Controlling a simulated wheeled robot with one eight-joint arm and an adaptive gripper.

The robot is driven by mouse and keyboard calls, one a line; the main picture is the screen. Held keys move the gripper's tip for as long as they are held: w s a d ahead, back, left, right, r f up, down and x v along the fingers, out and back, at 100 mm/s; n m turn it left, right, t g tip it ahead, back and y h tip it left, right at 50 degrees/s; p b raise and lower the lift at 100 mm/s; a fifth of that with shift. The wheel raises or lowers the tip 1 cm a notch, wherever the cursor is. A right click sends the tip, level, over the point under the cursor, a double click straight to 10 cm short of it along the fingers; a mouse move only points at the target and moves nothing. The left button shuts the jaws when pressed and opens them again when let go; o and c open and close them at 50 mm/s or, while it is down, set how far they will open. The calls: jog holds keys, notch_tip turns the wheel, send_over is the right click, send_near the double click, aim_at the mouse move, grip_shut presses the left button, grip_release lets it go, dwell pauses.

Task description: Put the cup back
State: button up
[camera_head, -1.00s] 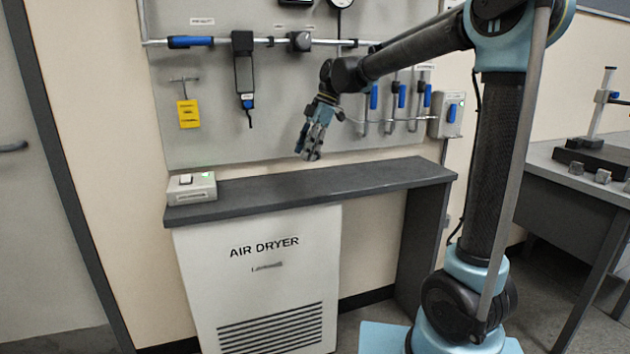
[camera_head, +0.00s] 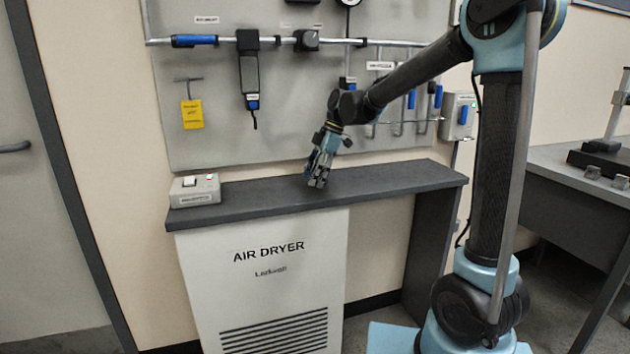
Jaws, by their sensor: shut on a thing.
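My gripper (camera_head: 317,183) points down, just over or at the dark counter top (camera_head: 250,202) of the air dryer. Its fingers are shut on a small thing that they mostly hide. I cannot make out its shape or whether it is the cup. I cannot tell whether it touches the counter. No cup shows clearly anywhere else in the view.
A grey switch box (camera_head: 195,190) with a green light stands at the counter's left end. Behind is a grey panel (camera_head: 215,120) with pipes and blue-handled valves. A dark table (camera_head: 580,182) stands at right. The counter between box and gripper is clear.

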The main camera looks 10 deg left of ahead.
jog(key=shift+f, duration=0.6)
jog(key=o, duration=1.1)
jog(key=shift+s+f, duration=0.1)
